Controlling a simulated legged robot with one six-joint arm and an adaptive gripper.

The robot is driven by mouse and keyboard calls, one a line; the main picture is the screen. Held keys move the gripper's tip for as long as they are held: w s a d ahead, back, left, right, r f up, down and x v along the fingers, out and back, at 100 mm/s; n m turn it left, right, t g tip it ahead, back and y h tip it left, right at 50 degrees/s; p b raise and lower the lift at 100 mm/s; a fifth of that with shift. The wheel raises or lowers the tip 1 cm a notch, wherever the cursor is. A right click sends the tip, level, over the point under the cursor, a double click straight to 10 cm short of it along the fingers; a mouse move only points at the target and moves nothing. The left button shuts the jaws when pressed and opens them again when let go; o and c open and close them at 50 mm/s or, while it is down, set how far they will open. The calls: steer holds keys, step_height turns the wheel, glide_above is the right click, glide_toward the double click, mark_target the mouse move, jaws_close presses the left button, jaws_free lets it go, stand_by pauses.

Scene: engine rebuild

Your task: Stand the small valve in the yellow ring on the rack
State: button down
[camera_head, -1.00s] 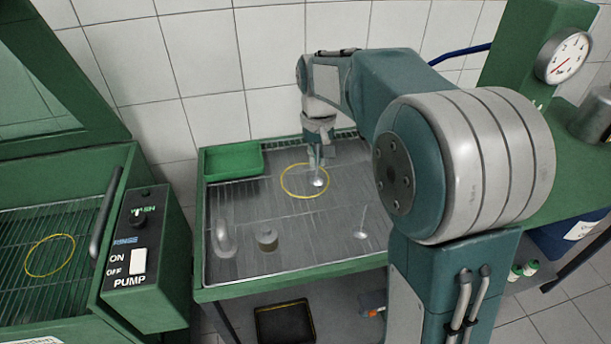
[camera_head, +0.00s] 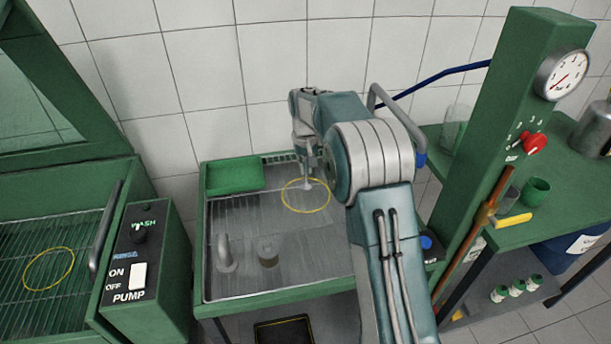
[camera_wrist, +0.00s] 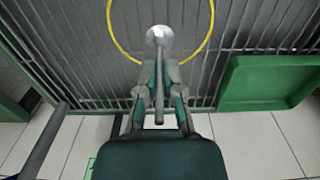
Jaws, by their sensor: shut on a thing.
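The small valve (camera_head: 307,186) is upright, with its round head down and its thin stem up. The wrist view shows its pale head (camera_wrist: 159,36) and dark stem. My gripper (camera_head: 307,168) is shut on the stem; its fingers (camera_wrist: 159,72) flank the stem in the wrist view. The yellow ring (camera_head: 284,204) lies on the wire rack (camera_head: 225,205). The valve head appears inside the ring (camera_wrist: 112,30), close to its wall-side edge. Whether the head touches the rack is unclear.
A green tray (camera_head: 235,176) sits at the rack's back left. Another yellow ring (camera_head: 48,269) lies in the washer at left. A green column (camera_head: 500,140) rises at right.

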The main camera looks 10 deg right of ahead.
mark_target(306, 181)
steer(key=shift+w+f, duration=0.1)
steer(key=shift+f, duration=1.55)
steer(key=c, duration=0.8)
jaws_free()
steer(key=shift+f, duration=0.15)
